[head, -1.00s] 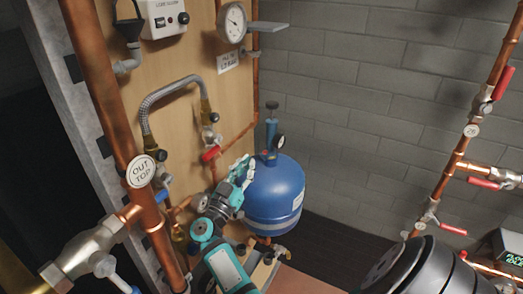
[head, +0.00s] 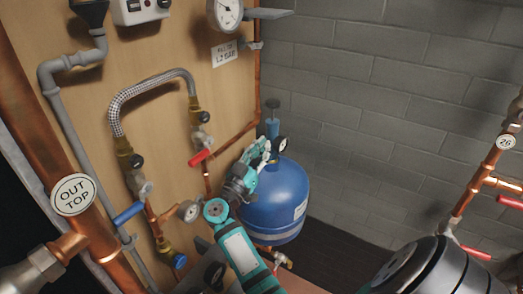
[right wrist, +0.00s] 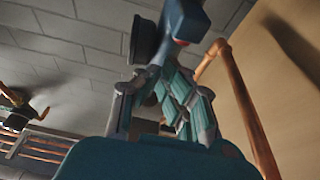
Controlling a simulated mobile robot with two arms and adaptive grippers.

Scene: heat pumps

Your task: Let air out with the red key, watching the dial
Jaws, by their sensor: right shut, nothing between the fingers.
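The blue vessel (head: 278,205) stands by the board, with a small black-rimmed dial (head: 283,144) and a slim blue pump (head: 272,127) at its top. My right gripper (head: 264,148) is shut and empty at the vessel's top, just left of the small dial. In the right wrist view my fingers (right wrist: 170,105) lie just below the blue pump body (right wrist: 170,30), which bears a small red part (right wrist: 181,42); I cannot tell whether this is the red key. Whether the fingers touch it is unclear. The dial's reading is too small to read. My left gripper is out of view.
A copper pipe (right wrist: 240,100) runs beside the fingers.

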